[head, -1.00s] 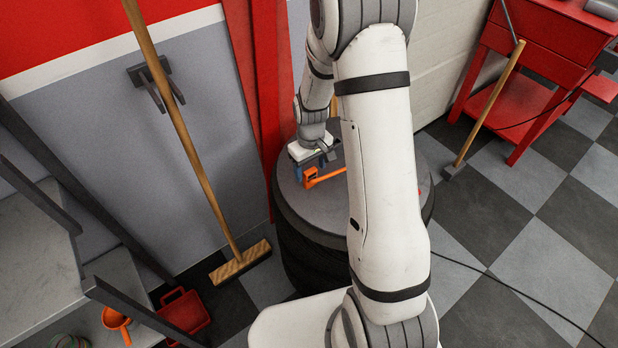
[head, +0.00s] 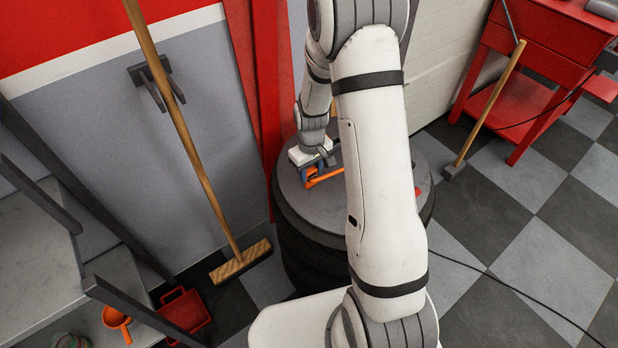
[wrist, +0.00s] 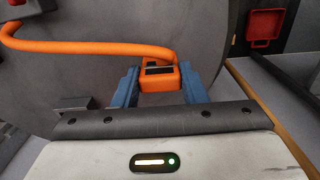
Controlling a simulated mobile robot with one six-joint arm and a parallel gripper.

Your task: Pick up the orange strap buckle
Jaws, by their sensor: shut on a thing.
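The orange strap buckle (wrist: 160,78) is a small block with a dark slot, joined to an orange strap (wrist: 90,46) that curves away to the left in the wrist view. My gripper (wrist: 160,90) has its two blue fingers on either side of the buckle and is shut on it. In the head view the buckle (head: 311,174) lies at the gripper (head: 312,172), over the grey round top of a stack of tyres (head: 330,216). My arm hides part of that top and the strap's far end.
A broom (head: 190,140) leans on the wall to the left. A red post (head: 262,90) stands close behind the tyre stack. Grey shelves (head: 40,230) are at the left, and a red bench (head: 535,60) is at the right. The checkered floor on the right is mostly open.

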